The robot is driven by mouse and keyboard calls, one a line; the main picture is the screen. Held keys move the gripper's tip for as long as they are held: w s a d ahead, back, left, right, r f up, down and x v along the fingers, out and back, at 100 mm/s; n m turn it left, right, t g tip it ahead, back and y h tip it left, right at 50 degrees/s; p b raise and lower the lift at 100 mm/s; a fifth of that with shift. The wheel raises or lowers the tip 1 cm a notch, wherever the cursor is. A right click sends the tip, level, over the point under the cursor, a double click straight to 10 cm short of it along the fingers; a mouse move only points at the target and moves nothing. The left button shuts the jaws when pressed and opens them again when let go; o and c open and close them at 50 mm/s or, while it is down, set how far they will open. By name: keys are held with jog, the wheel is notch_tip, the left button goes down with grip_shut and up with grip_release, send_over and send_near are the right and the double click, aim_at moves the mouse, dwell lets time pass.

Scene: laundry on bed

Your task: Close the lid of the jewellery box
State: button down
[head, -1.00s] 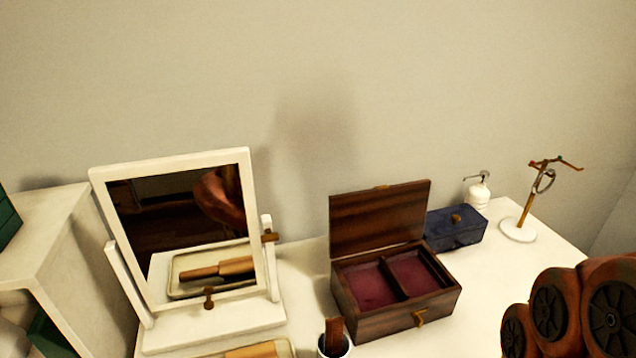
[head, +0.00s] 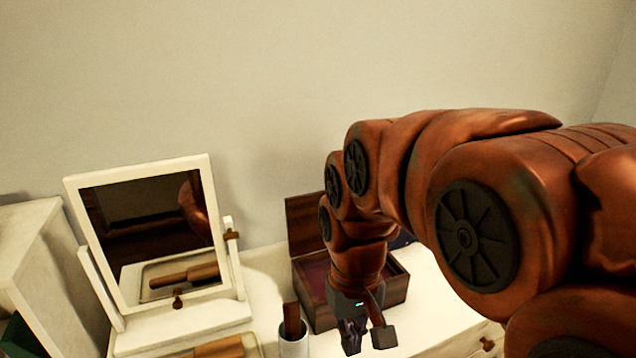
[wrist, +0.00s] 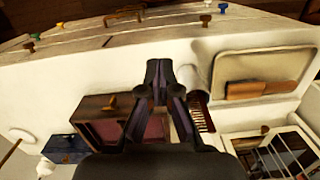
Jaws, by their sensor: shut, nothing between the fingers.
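The jewellery box (head: 398,291) is dark wood with a purple-lined inside and stands on the white dresser top. Its lid (head: 303,226) is open and upright at the back, partly hidden behind my arm. In the wrist view the box (wrist: 97,104) lies left of the fingers, its small clasp on the front wall. My gripper (head: 368,347) is in front of the box in the head view, pointing down. In the wrist view my gripper (wrist: 159,72) has its fingertips together and empty, past the box's front edge. The lid is not clear in the wrist view.
A white cup (head: 293,345) holding a brown comb or brush stands close left of the box. A tilting mirror (head: 150,240) is further left. A blue box (wrist: 66,147) sits beside the jewellery box. A tray (wrist: 285,62) with a brush lies right in the wrist view.

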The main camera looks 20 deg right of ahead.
jog(key=w+d+r+t, duration=0.2)
jog(key=w+d+r, duration=0.25)
jog(key=w, duration=0.85)
jog(key=w+d+r+n+t, duration=0.1)
jog(key=w+d+r, duration=0.35)
jog(key=w, duration=0.75)
jog(key=w+d+r+t, duration=0.25)
jog(key=w+r, duration=0.45)
jog(key=w, duration=0.6)
notch_tip(320, 180, down, 10)
jog(key=s+p, duration=0.1)
jog(key=p, duration=0.1)
jog(key=shift+d+r+g, duration=0.2)
jog(key=shift+g, duration=0.25)
jog(key=shift+s+f+b, duration=0.1)
jog(key=shift+s+b, duration=0.2)
jog(key=shift+b, duration=0.35)
